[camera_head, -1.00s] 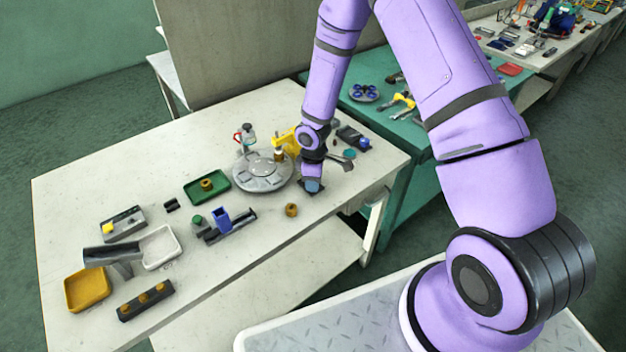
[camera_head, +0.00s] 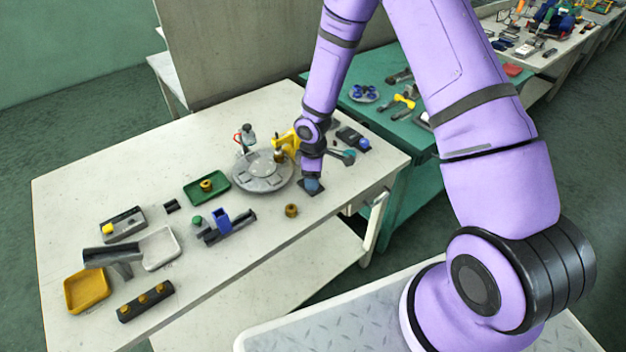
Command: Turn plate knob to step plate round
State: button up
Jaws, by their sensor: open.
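The round grey plate (camera_head: 250,183) lies on the white table, with shallow round recesses on its top. A blue knob (camera_head: 311,187) on a small dark base stands to the right of the plate, near the table's front edge. My gripper (camera_head: 312,178) points down right at the knob. It is open; the jaws are small and dark here, and I cannot tell whether they touch the knob or stand around it. A yellow fixture (camera_head: 285,141) stands at the plate's back edge.
A blue-and-black fixture (camera_head: 223,222) is further left. The front left holds a yellow tray (camera_head: 87,306).

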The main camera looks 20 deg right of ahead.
notch_tip(320, 180, up, 9)
jog(key=shift+f, duration=0.15)
dwell(0.5)
jog(key=s+d+r+m+t+h, duration=0.1)
jog(key=s+d+r+m, duration=0.15)
jog(key=r, duration=0.55)
jog(key=s+d+r+m+t, duration=0.1)
jog(key=s+r+m, duration=0.15)
jog(key=r, duration=0.55)
jog(key=s+d+r+m+h, duration=0.15)
jog(key=s+r, duration=0.25)
jog(key=r, duration=0.5)
jog(key=s+r+m+t, duration=0.1)
jog(key=s+r+m, duration=0.1)
jog(key=s+r, duration=0.2)
jog(key=s+d+r+m+t+y, duration=0.1)
jog(key=s+r, duration=0.3)
jog(key=s, duration=0.5)
jog(key=s+d+r+m+t+y, duration=0.1)
jog(key=s+r+m, duration=0.2)
jog(key=s, duration=0.4)
jog(key=shift+s+r, duration=0.25)
jog(key=shift+r, duration=0.2)
